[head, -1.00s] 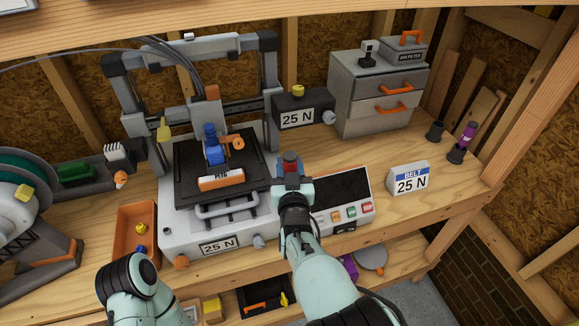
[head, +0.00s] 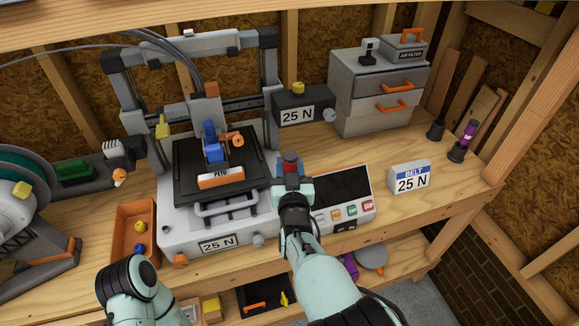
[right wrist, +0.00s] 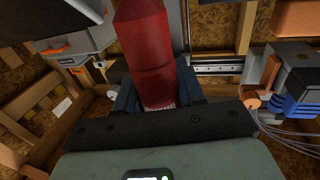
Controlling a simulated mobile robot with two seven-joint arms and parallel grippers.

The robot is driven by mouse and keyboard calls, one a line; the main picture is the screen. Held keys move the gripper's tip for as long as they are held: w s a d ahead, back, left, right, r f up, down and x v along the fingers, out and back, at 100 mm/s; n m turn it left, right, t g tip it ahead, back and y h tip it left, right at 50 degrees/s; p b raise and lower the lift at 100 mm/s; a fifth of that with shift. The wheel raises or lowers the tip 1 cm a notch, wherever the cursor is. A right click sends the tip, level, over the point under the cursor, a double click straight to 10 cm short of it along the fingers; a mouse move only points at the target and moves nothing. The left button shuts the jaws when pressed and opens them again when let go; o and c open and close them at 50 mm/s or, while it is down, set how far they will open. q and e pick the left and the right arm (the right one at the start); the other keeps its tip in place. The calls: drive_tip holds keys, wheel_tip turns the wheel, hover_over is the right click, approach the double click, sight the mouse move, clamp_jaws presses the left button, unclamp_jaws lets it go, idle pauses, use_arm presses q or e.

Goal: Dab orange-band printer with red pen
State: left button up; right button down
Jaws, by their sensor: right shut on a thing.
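The printer (head: 176,222) stands mid-bench, a pale base with a dark frame and black bed. I cannot tell whether the pen touches anything. Only part of my left arm shows at lower left; its gripper is out of view.
A control panel (head: 345,190) with buttons lies right of my gripper. An orange tray (head: 136,212) stands left of the printer. Bare bench lies around the sign.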

sight(290, 153)
use_arm(q)
drive_tip(key=shift+w+r+p, duration=0.15)
drive_tip(key=shift+r+p, duration=0.2)
use_arm(e)
drive_tip(key=shift+r, duration=0.4)
use_arm(q)
drive_tip(key=shift+w+r+p, duration=0.55)
drive_tip(key=shift+r+p, duration=0.25)
drive_tip(key=shift+r, duration=0.15)
drive_tip(key=shift+w+r+p, duration=0.5)
drive_tip(key=shift+r+p, duration=0.25)
drive_tip(key=shift+r, duration=0.15)
use_arm(e)
drive_tip(key=shift+r, duration=2.5)
